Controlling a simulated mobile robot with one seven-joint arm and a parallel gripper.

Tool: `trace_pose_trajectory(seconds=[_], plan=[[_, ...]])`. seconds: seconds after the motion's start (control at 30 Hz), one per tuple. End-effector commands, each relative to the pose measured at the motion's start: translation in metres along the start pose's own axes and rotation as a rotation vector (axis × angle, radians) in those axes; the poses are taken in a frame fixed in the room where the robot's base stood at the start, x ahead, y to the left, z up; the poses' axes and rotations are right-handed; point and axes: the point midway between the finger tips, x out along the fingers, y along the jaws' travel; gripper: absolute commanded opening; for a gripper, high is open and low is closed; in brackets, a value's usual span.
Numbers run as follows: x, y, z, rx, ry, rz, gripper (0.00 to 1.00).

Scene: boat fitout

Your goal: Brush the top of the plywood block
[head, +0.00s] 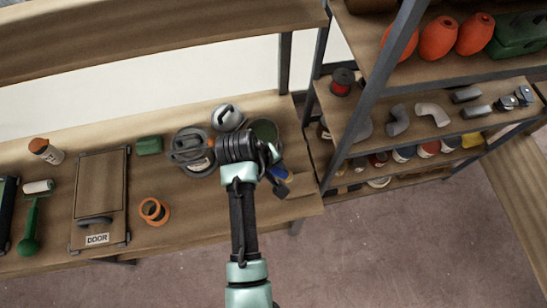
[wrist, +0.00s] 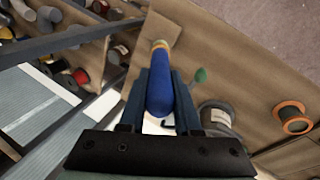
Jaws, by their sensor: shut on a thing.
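My gripper (wrist: 160,78) is shut on a brush with a blue handle (wrist: 160,92), which lies between the two dark fingers in the wrist view. A pale tan part shows at the brush's far end; its bristles are not clear. In the head view my gripper (head: 276,181) is over the right end of the wooden bench (head: 225,218), partly hidden by my wrist, with a bit of blue beside it.
A grey coil (head: 187,147), a silver kettle-like thing (head: 228,117) and a dark green round thing (head: 265,131) crowd near my wrist. An orange ring (head: 154,211) and a panel labelled DOOR (head: 101,190) lie left. A metal-framed shelf (head: 372,88) stands close on the right.

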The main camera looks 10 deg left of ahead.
Motion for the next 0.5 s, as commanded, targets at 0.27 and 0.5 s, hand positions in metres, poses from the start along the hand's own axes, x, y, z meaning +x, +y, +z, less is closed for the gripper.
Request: trace_pose_trajectory(seconds=[0.27,0.5], plan=[[0.016,-0.007,0.000,-0.011,0.008,0.000,0.00],[0.041,-0.016,0.001,-0.010,0.008,0.000,0.00]])
